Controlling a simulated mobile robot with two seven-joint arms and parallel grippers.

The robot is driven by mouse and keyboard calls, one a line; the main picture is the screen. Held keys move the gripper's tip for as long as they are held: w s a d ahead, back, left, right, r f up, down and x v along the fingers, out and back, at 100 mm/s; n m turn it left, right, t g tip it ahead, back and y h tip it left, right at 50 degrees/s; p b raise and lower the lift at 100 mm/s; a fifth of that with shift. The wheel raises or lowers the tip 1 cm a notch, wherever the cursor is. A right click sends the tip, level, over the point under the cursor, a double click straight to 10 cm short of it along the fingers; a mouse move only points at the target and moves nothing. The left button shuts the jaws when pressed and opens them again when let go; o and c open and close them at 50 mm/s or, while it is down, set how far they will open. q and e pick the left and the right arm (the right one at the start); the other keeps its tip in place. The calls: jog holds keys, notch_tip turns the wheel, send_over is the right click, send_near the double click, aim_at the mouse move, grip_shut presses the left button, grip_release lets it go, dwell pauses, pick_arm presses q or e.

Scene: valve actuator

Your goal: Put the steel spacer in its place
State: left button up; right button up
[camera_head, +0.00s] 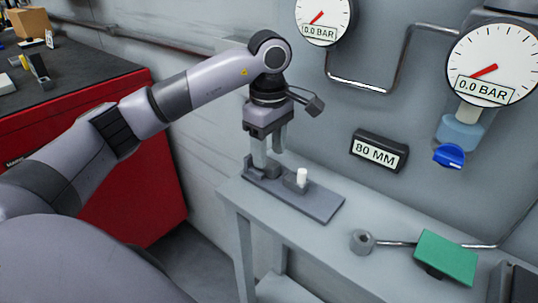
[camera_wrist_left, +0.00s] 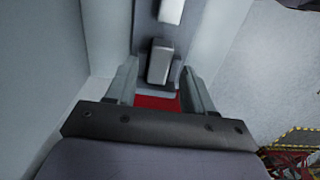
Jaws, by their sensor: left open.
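My left gripper (camera_head: 268,159) is open and points down over the left end of a grey fixture plate (camera_head: 318,206) on the bench. In the left wrist view its two fingers (camera_wrist_left: 158,72) stand apart, with a small grey block (camera_wrist_left: 160,60) seen between them. I cannot tell whether they touch it. A white pin (camera_head: 302,177) stands upright in a dark block on the plate, right of the gripper. A grey round part with a hole (camera_head: 362,241) sits on the bench beside a thin rod. I cannot tell for sure which part is the steel spacer. My right gripper is not in view.
A green plate (camera_head: 446,257) is at the bench's right side. Two gauges reading 0.0 BAR (camera_head: 490,64), a blue-handled valve (camera_head: 449,156), pipes and an 80 MM sign (camera_head: 379,152) are on the wall behind. A red cabinet (camera_head: 140,185) with a dark top stands at left.

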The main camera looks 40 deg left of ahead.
aim_at(269, 162)
pick_arm(q)
notch_tip(269, 162, up, 10)
jog(key=p, duration=0.1)
dwell(0.8)
